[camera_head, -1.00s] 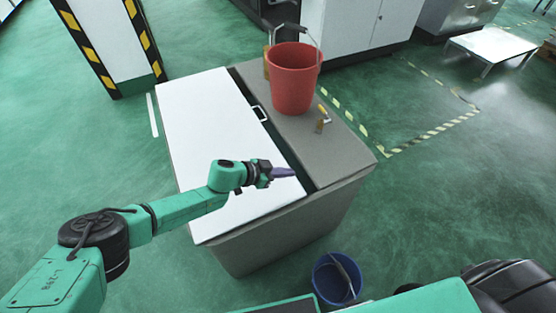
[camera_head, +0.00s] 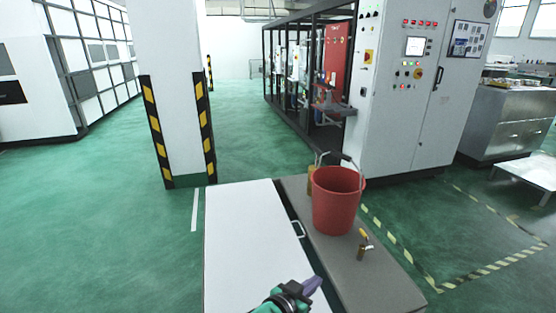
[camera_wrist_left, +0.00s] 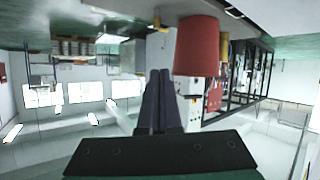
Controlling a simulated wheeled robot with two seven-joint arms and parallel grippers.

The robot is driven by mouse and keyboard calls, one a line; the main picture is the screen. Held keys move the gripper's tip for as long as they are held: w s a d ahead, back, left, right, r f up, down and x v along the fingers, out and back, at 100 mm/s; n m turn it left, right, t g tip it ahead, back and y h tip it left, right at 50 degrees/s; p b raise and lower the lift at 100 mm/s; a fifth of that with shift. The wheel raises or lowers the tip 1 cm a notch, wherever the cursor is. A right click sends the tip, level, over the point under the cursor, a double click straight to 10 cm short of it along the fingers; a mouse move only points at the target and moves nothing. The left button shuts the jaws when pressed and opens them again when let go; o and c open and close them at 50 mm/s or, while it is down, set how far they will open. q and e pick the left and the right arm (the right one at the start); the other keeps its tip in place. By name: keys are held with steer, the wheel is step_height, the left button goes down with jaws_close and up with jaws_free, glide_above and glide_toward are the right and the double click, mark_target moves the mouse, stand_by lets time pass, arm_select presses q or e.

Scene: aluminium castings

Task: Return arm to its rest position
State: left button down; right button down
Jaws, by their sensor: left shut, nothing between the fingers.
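My left gripper (camera_head: 312,286) shows at the bottom of the head view, over the front part of the box's top. Its purple-grey fingers are together with nothing between them. They also show closed in the left wrist view (camera_wrist_left: 160,98). Most of my left arm is out of the head view. My right gripper is not in view.
A large box has a white sliding lid (camera_head: 245,240) with a handle (camera_head: 298,229) and a grey top (camera_head: 370,275). On the grey part stand a red bucket (camera_head: 337,205) and a small brass-coloured tool (camera_head: 363,246). A striped pillar (camera_head: 172,90) and a control cabinet (camera_head: 415,100) stand behind.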

arm_select(q)
steer(key=s+a+f+n+g+y, duration=0.1)
steer(key=s+a+f+n+y, duration=0.15)
steer(key=a, duration=0.75)
steer(key=s+a+f+n+g+y, duration=0.1)
steer(key=s+a+f+y, duration=0.25)
steer(key=a, duration=0.55)
steer(key=s+a+f+n+g+y, duration=0.1)
steer(key=s+a+f+g+y, duration=0.2)
steer(key=s+a, duration=0.85)
steer(key=s+a+f+g, duration=0.1)
steer(key=s+f+g, duration=0.2)
steer(key=f, duration=2.1)
steer(key=s+a+f+g, duration=0.1)
steer(key=s+a+f, duration=0.2)
steer(key=s+f, duration=1)
steer(key=s, duration=0.3)
steer(key=shift+s+a+f, duration=0.15)
steer(key=shift+s+f, duration=0.15)
steer(key=shift+f, duration=0.05)
